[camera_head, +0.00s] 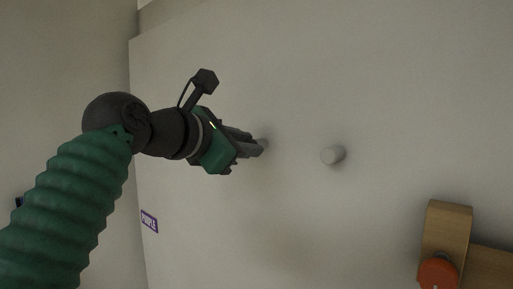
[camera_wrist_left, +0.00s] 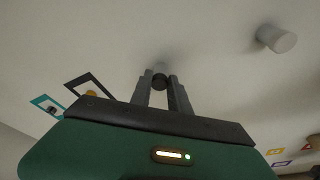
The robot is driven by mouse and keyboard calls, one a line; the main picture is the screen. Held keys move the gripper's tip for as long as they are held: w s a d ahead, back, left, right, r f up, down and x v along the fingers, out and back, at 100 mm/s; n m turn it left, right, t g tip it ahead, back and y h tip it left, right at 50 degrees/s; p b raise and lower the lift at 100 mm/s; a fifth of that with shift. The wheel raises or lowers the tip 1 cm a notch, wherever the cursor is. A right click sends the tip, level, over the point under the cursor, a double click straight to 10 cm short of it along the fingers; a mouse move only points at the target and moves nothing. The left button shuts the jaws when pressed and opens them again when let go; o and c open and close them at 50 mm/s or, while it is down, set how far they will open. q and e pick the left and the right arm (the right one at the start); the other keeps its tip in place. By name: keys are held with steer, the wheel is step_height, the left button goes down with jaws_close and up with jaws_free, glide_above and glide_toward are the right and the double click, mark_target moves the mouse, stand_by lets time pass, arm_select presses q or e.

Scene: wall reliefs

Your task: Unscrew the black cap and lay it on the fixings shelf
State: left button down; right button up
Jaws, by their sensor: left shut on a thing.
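My left gripper (camera_head: 262,147) reaches in from the left to the pale grey wall. Its two dark fingers also show in the left wrist view (camera_wrist_left: 162,88), close together and pointing at the wall. They are shut on a small dark round thing (camera_wrist_left: 160,80), which looks like the black cap. It sits at a pale grey peg on the wall, mostly hidden by the fingers. I cannot tell whether the cap still touches the peg. The fixings shelf cannot be made out for sure. My right gripper is not in view.
A second pale grey peg (camera_head: 333,155) stands out from the wall to the right; it also shows in the wrist view (camera_wrist_left: 276,38). A wooden piece (camera_head: 447,222) with an orange-red disc (camera_head: 438,273) is at lower right. A purple label (camera_head: 149,221) is at left. Wall between is bare.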

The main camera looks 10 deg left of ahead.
arm_select(q)
steer(key=c, duration=1.5)
jaws_free()
steer(key=shift+s+a+r, duration=0.1)
steer(key=shift+a+r, duration=0.05)
steer(key=shift+r, duration=0.1)
steer(key=m+t+h+b, duration=0.1)
steer(key=m+b, duration=0.3)
steer(key=m, duration=0.3)
steer(key=f+m+t+h+b, duration=0.1)
steer(key=m+b, duration=0.3)
steer(key=m, duration=0.4)
steer(key=m+t+b, duration=0.2)
steer(key=m+b, duration=0.2)
steer(key=m, duration=0.4)
steer(key=shift+s+f+h, duration=0.1)
steer(key=shift+f+h, duration=0.25)
steer(key=shift+h, duration=0.05)
